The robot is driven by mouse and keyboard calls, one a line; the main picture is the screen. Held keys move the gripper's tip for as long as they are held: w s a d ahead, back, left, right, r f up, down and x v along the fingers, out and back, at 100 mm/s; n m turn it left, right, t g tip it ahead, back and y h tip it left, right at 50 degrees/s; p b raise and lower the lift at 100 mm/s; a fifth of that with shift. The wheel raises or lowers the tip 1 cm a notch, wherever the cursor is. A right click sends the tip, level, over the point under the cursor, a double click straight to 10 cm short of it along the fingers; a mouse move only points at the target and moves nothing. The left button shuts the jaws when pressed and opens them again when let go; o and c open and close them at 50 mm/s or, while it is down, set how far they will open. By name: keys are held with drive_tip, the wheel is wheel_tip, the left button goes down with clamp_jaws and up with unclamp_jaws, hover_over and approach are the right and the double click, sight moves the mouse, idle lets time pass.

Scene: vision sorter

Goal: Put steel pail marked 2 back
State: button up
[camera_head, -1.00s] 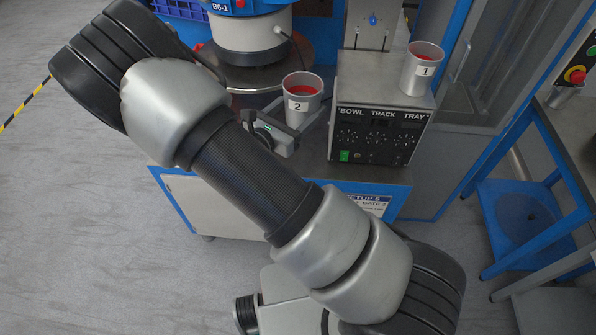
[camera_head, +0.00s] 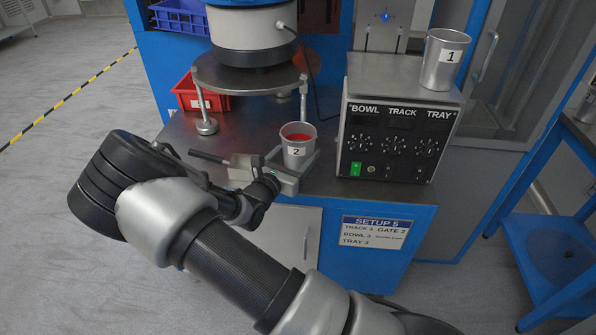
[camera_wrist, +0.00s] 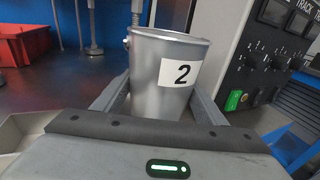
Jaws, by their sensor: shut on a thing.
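The steel pail marked 2 (camera_head: 297,150) has red contents and stands upright between the fingers of my gripper (camera_head: 290,168). In the wrist view the pail (camera_wrist: 165,95) fills the middle, its label facing me, with a finger along each side; my gripper (camera_wrist: 163,108) is shut on it. The pail is at the front edge of the grey worktop, left of the control box. Whether its base touches the worktop is hidden by my gripper.
The control box (camera_head: 393,135) carries a steel pail marked 1 (camera_head: 443,60). A round bowl feeder (camera_head: 250,75) stands behind on legs. A red bin (camera_head: 190,95) sits at the back left. A setup sign (camera_head: 376,238) hangs on the blue front. Bare worktop shows left of the pail.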

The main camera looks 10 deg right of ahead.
wheel_tip(320, 180, down, 4)
drive_tip(key=shift+f+b, duration=0.2)
drive_tip(key=shift+b, duration=0.5)
drive_tip(key=shift+r, duration=0.1)
drive_tip(key=o, duration=1.8)
